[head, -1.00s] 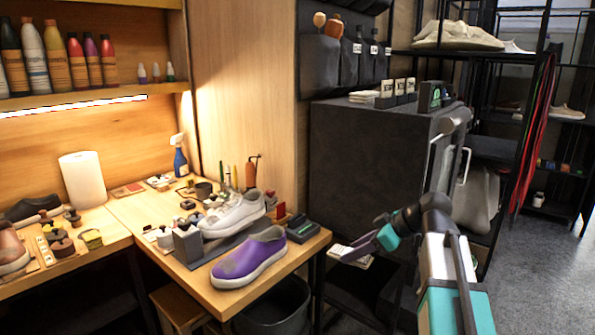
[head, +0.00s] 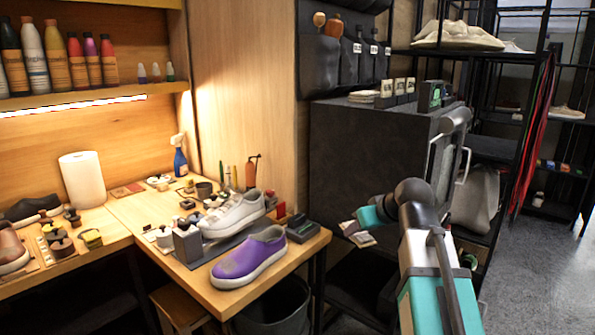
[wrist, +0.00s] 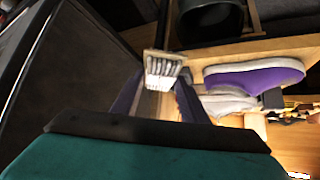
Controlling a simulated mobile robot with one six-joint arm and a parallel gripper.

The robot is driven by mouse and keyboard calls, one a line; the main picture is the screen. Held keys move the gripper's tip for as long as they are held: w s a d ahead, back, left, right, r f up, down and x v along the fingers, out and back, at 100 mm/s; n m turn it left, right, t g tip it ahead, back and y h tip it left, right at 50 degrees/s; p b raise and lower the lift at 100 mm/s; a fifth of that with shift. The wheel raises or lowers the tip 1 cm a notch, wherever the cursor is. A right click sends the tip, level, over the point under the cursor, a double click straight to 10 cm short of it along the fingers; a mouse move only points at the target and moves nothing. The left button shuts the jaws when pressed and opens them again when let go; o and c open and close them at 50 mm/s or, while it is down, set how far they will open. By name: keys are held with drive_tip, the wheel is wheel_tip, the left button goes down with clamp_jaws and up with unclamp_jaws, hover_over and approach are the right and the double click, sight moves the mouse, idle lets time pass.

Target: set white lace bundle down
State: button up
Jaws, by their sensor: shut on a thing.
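The white lace bundle (wrist: 163,66) shows in the wrist view as a small pale block of parallel strands. My gripper (wrist: 160,88) is shut on it, with a dark finger on each side. In the head view my gripper (head: 350,229) is in the air to the right of the workbench corner, in front of the dark cabinet. The white bundle (head: 363,240) shows there at the fingertips, small and partly hidden by the gripper. I cannot make out a surface touching it from below.
The wooden workbench (head: 215,300) carries a purple shoe (head: 250,258), a white sneaker (head: 235,214) and several small tools. A dark bin (head: 275,308) stands below its edge. The dark cabinet (head: 365,150) stands behind my arm. Open floor (head: 540,270) lies at the right.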

drive_tip(key=shift+w+r+m+h+p, duration=0.1)
drive_tip(key=shift+r+m+h+p, duration=0.1)
drive_tip(key=shift+m+h+p, duration=0.25)
drive_tip(key=p, duration=0.2)
drive_tip(key=w+m+p, duration=0.1)
drive_tip(key=p, duration=0.2)
drive_tip(key=shift+w+d+f+m+h, duration=0.1)
drive_tip(key=shift+w+f+m+h, duration=0.15)
drive_tip(key=shift+f+h, duration=0.15)
drive_tip(key=shift+w+p, duration=0.15)
drive_tip(key=shift+p, duration=0.6)
drive_tip(key=p, duration=0.1)
drive_tip(key=m+h+p, duration=0.1)
drive_tip(key=p, duration=0.1)
drive_tip(key=shift+w+f+t, duration=0.2)
drive_tip(key=shift+w+t, duration=0.05)
drive_tip(key=shift+t, duration=0.05)
drive_tip(key=shift+w+f+m+p, duration=0.1)
drive_tip(key=shift+f+m+p, duration=0.15)
drive_tip(key=shift+p, duration=0.6)
drive_tip(key=shift+r, duration=0.1)
